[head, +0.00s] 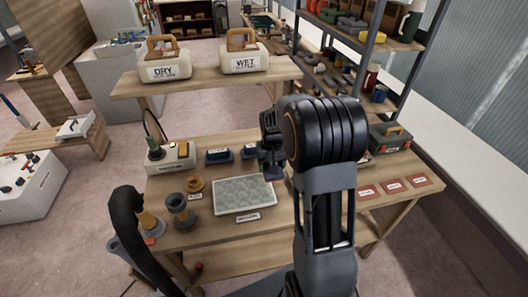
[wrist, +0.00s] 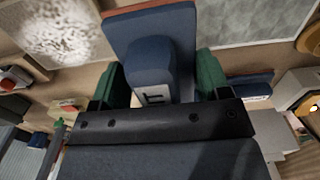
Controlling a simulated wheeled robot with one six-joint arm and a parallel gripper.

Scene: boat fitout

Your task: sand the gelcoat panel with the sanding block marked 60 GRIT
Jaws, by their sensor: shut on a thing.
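My gripper (wrist: 158,88) has green fingers and is shut on a blue sanding block (wrist: 150,48). The block has a wide base with a reddish-brown edge and a narrower grip. Its white label is partly covered, so I cannot read the grit. In the head view my gripper (head: 271,168) is over the bench, close to the right back corner of the grey speckled gelcoat panel (head: 244,194). The panel also shows in the wrist view (wrist: 245,24). I cannot tell whether the block touches anything.
Two other blue blocks (head: 218,156) (head: 250,152) lie behind the panel. Red labelled cards (head: 392,186) lie right. A raised shelf with DRY (head: 165,72) and WET (head: 244,65) containers is behind.

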